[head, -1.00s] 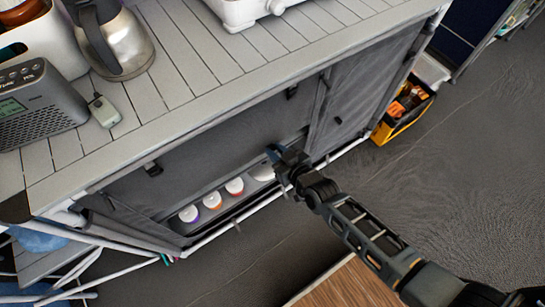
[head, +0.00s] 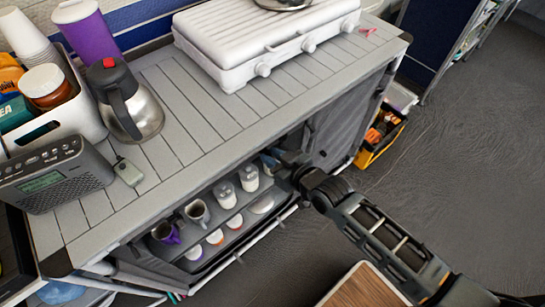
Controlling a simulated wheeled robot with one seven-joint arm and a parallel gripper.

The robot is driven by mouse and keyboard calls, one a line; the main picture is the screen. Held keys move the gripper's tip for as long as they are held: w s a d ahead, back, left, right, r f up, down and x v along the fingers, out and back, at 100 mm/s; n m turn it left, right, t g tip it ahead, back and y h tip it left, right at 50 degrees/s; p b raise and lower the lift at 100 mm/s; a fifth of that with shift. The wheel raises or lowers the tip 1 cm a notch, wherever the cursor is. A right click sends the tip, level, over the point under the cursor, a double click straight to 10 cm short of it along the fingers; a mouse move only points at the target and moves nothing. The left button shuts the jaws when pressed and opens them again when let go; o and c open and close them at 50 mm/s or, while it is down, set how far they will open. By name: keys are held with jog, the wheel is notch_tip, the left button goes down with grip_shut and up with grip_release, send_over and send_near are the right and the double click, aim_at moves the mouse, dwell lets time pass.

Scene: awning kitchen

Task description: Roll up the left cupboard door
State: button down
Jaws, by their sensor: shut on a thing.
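The left cupboard (head: 130,255), under the grey slatted counter, has a grey fabric door (head: 222,173) that is raised close under the counter edge. My gripper (head: 270,160) is at the right end of this opening, shut on the door's edge; the exact contact is small and dark. Below the door, cups and glass jars (head: 224,194) stand on the upper shelf and several lidded containers (head: 215,237) on the lower shelf.
The right cupboard door (head: 340,118) is closed beside my gripper. A kettle (head: 137,112), a radio (head: 55,178) and a white stove (head: 265,45) stand on the counter. A yellow-black crate (head: 380,138) is on the floor at right. A wooden surface (head: 362,288) lies below my arm.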

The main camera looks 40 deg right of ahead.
jog(key=shift+r, duration=0.3)
jog(key=c, duration=1.2)
grip_release()
jog(key=shift+c, duration=0.2)
jog(key=shift+o, duration=1.4)
jog(key=shift+f, duration=0.1)
jog(key=shift+s, duration=0.1)
jog(key=v, duration=0.7)
jog(key=shift+s, duration=0.35)
jog(key=a+v, duration=0.2)
jog(key=v, duration=1.3)
jog(key=s+a+r+t, duration=0.1)
jog(key=s+a+r, duration=0.3)
jog(key=s+r, duration=0.7)
notch_tip(320, 180, up, 2)
jog(key=shift+s+r, duration=0.1)
jog(key=shift+s, duration=0.05)
